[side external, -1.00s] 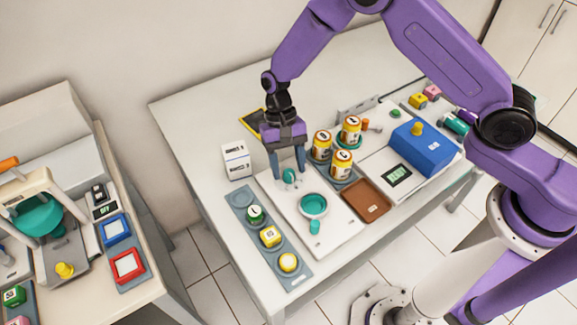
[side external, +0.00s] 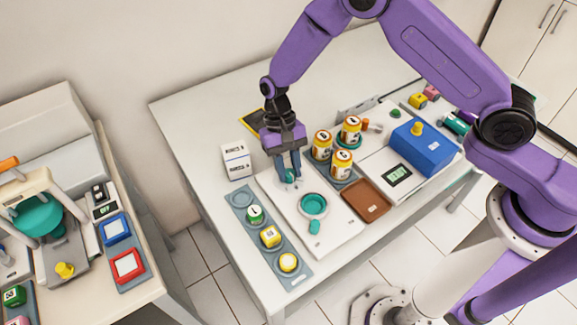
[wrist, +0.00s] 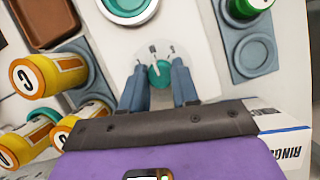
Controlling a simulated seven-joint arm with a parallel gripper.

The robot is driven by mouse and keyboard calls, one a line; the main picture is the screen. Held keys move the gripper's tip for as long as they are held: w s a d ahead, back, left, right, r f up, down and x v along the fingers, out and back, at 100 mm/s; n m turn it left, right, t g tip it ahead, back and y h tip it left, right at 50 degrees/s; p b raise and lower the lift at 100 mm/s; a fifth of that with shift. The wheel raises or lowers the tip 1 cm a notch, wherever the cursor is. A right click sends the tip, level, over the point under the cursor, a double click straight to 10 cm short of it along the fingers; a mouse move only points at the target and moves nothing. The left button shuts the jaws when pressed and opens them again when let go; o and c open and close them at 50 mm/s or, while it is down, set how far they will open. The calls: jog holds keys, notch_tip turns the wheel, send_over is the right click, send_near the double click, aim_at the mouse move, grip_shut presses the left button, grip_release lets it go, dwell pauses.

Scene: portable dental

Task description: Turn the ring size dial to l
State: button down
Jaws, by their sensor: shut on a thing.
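The ring size dial is a small teal knob (wrist: 160,74) on a white panel (wrist: 196,55), with small dark marks beside it too blurred to read. In the side view the dial (side external: 291,175) is partly hidden by the fingers. My gripper (side external: 288,176) points down over the panel, its blue-grey fingers shut on the dial. In the wrist view the fingers of my gripper (wrist: 160,84) stand on both sides of the knob. Which mark the dial points to cannot be told.
A teal round dish (side external: 314,205) sits on the same panel. Several orange-and-white jars (side external: 322,146) stand close to the right. A white box (side external: 236,160) is at the left. A grey strip (side external: 242,199) with round containers and a brown tray (side external: 366,200) lie nearby.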

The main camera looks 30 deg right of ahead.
jog(key=n+h, duration=0.1)
jog(key=n, duration=0.2)
jog(key=shift+a+n, duration=0.1)
jog(key=shift+n, duration=0.2)
jog(key=shift+n+h, duration=1)
jog(key=shift+n, duration=1)
jog(key=shift+t, duration=0.3)
jog(key=shift+r, duration=0.1)
jog(key=c, duration=0.8)
grip_release()
jog(key=shift+c, duration=0.2)
jog(key=shift+a, duration=0.1)
jog(key=v, duration=1.7)
jog(key=shift+w, duration=0.2)
